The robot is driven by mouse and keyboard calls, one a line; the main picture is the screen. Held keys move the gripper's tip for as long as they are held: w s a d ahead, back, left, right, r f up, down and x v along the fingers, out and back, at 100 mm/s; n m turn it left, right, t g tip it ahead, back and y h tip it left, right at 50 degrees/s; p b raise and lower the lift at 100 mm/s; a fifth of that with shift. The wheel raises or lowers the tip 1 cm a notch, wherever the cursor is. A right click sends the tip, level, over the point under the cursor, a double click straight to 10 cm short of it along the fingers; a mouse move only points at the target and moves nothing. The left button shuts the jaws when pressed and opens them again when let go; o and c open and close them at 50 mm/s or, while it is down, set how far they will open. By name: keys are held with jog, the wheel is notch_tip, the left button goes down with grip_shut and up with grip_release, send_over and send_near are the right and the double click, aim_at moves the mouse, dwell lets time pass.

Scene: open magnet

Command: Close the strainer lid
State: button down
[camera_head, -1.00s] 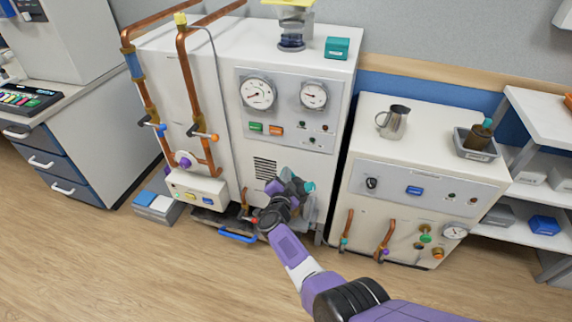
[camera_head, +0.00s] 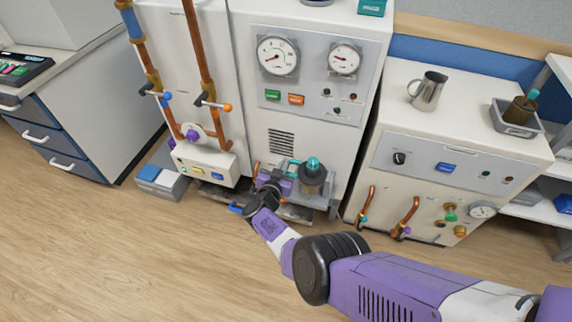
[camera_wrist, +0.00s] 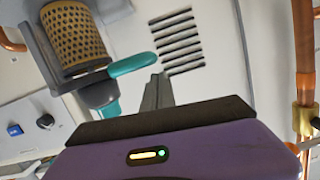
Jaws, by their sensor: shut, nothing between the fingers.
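The strainer (camera_head: 313,181) stands low in front of the middle machine, a grey upright body with a teal top. In the wrist view, which is upside down, its perforated brass basket (camera_wrist: 75,38) shows at upper left. A dark grey rounded part (camera_wrist: 100,93), apparently the lid, sits beside the basket with a teal handle (camera_wrist: 132,64) pointing toward my fingers. How far the lid is swung is hard to tell. My gripper (camera_wrist: 158,92) is shut and empty, its fingertips close beside the teal handle; contact is unclear. In the head view my gripper (camera_head: 286,182) is left of the strainer.
Copper pipes (camera_head: 202,85) with valves rise left of the gripper. A machine (camera_head: 450,150) with a metal jug (camera_head: 428,91) and a grey tray (camera_head: 515,127) on top stands at the right. Boxes (camera_head: 162,182) lie on the floor at left. Open floor lies in front.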

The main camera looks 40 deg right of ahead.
jog(key=shift+w+a+f+b, duration=0.1)
jog(key=shift+f+b, duration=0.5)
jog(key=shift+f, duration=0.1)
jog(key=shift+f, duration=0.15)
